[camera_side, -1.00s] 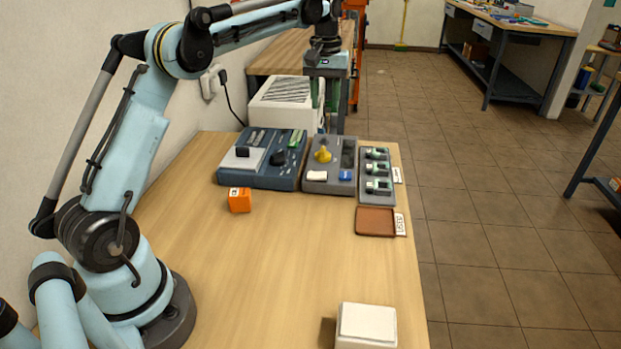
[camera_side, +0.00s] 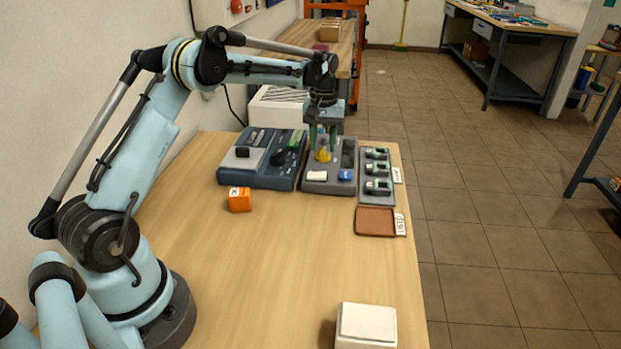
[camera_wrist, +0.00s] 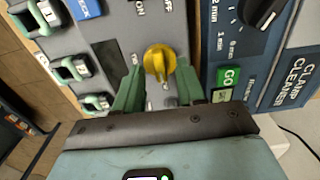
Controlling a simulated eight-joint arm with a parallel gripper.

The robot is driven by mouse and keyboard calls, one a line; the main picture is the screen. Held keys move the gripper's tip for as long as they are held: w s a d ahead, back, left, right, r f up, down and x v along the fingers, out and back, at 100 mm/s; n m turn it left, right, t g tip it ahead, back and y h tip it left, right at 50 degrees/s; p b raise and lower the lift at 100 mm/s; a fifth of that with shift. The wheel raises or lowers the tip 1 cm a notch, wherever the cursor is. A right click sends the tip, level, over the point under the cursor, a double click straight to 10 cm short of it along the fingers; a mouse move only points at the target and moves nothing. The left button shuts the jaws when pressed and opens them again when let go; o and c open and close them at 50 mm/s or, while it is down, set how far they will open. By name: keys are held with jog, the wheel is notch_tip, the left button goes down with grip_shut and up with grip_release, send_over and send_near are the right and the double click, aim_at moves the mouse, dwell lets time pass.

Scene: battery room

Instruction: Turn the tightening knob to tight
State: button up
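A yellow knob (camera_side: 323,156) stands on the grey panel box (camera_side: 330,187); it is the only yellow knob I see, and no "tight" label is readable. In the wrist view the yellow knob (camera_wrist: 159,62) has its ridge running roughly up and down the picture. My gripper (camera_side: 322,146) is over it, pointing down. In the wrist view the two green fingers of my gripper (camera_wrist: 160,80) are apart, one on each side of the knob. I cannot tell whether they touch it. Part of the knob's base and markings is hidden.
A blue "clamp cleaner" unit (camera_side: 234,178) with a black dial (camera_wrist: 264,12) stands left of the panel. To the right are a grey tray (camera_side: 377,197) of green-and-black parts and a brown tray (camera_side: 374,222). An orange block (camera_side: 239,200) lies in front. The table's middle is clear.

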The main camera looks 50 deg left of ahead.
jog(key=shift+f, duration=0.45)
grip_shut()
